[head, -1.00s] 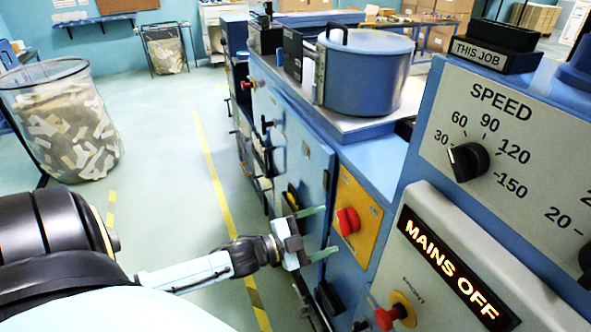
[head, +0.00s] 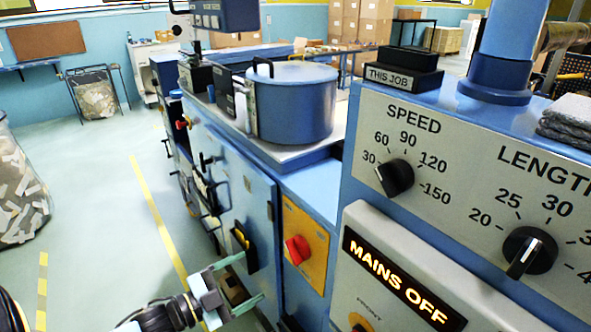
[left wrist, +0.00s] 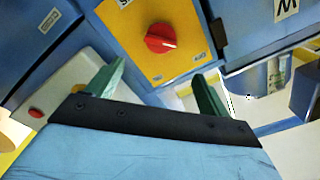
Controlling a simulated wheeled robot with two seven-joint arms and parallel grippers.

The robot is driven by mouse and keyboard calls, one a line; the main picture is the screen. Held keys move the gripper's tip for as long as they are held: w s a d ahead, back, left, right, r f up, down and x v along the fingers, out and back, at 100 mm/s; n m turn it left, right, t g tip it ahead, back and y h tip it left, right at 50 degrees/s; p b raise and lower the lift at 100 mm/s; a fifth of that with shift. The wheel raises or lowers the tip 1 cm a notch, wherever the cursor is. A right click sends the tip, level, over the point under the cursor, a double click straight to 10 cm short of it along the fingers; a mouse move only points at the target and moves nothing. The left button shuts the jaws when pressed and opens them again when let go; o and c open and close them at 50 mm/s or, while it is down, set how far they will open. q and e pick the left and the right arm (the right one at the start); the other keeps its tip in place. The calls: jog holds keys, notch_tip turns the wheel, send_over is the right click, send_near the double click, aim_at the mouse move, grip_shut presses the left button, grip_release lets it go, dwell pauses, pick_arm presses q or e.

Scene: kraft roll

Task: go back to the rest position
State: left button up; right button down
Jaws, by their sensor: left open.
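My left gripper (head: 253,277) is at the lower middle of the head view, in front of the blue cabinet (head: 262,210). Its two green fingers are spread apart with nothing between them. A red rotary switch (head: 298,249) on an orange plate (head: 307,216) is just right of the fingers, apart from them. In the left wrist view the fingers (left wrist: 160,72) point toward the machine front, with the red switch (left wrist: 161,38) beyond them. The lit sign (head: 398,280) reads MAINS OFF. My right gripper is not in view.
A speed knob (head: 395,178) and a length knob (head: 529,252) are on the grey panel at right. A blue lidded pot (head: 291,105) stands on the machine top. A bin of paper scraps (head: 20,190) stands at far left. The floor (head: 95,170) between is open.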

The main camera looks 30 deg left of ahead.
pick_arm(q)
jog(key=shift+f, duration=0.1)
jog(key=s+a+f+n+g+y+b, duration=0.1)
jog(key=s+f+n+g+y+b, duration=0.2)
jog(key=f, duration=0.8)
jog(key=s+a+f+n+g+y+b, duration=0.15)
jog(key=s+f, duration=0.25)
jog(key=f, duration=0.8)
jog(key=s+f+n+g+y+b, duration=0.1)
jog(key=s+f+n+g+y, duration=0.25)
jog(key=f, duration=0.75)
jog(key=s+d+f+n+g+b, duration=0.1)
jog(key=s+d+f+g, duration=0.1)
jog(key=s+f, duration=0.4)
jog(key=s+d+f+n+g+b, duration=0.1)
jog(key=s+d+f+g, duration=0.2)
jog(key=s+d+f, duration=0.2)
jog(key=s+d+f+n+g+h+b, duration=0.1)
jog(key=s+d+f+g+b, duration=0.1)
jog(key=s+d+f, duration=0.2)
jog(key=s+f, duration=0.3)
jog(key=s, duration=0.4)
jog(key=shift+d+f+g, duration=0.15)
jog(key=shift+f+g, duration=0.15)
jog(key=shift+w, duration=0.1)
